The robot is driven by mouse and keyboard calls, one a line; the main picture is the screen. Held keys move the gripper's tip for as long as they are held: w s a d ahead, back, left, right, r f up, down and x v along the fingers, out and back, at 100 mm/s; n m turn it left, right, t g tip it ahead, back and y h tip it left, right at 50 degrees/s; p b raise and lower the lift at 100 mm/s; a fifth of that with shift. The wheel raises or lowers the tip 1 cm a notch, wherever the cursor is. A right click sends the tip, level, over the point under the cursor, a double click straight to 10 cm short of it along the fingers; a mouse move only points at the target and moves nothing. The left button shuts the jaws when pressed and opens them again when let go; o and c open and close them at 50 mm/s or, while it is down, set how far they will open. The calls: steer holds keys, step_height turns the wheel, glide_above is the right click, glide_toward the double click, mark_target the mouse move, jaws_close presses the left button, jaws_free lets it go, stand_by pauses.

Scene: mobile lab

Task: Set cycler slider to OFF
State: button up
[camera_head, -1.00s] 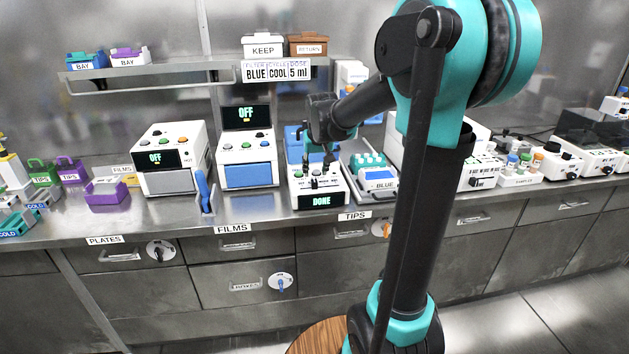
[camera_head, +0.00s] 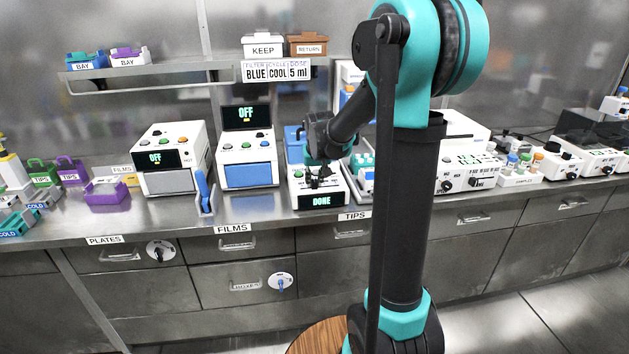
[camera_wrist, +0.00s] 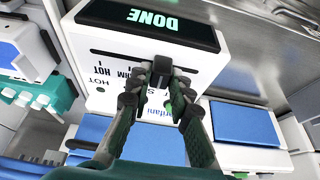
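The cycler (camera_head: 312,198) is a white box on the counter, with a dark front display (camera_head: 321,201) reading DONE. The wrist view shows its top face upside down, with the DONE display (camera_wrist: 152,20) at the far edge and a dark slot beneath it. A dark slider knob (camera_wrist: 161,68) stands in the slot; the HOT label lies to its left, and other labels are partly hidden by my fingers. My gripper (camera_wrist: 160,78) is over the cycler, with a fingertip on each side of the knob. I cannot tell whether the fingertips press on it. The gripper also shows in the head view (camera_head: 318,178).
Left of the cycler stands a white device (camera_head: 248,150) whose display reads OFF, and beyond it another (camera_head: 168,160) also reading OFF. A teal rack stands close on the right, partly hidden by my arm.

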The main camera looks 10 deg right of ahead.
jaws_close()
steer(key=shift+a, duration=0.1)
steer(key=shift+a, duration=2.1)
steer(key=o, duration=0.6)
jaws_free()
steer(key=v, duration=1.2)
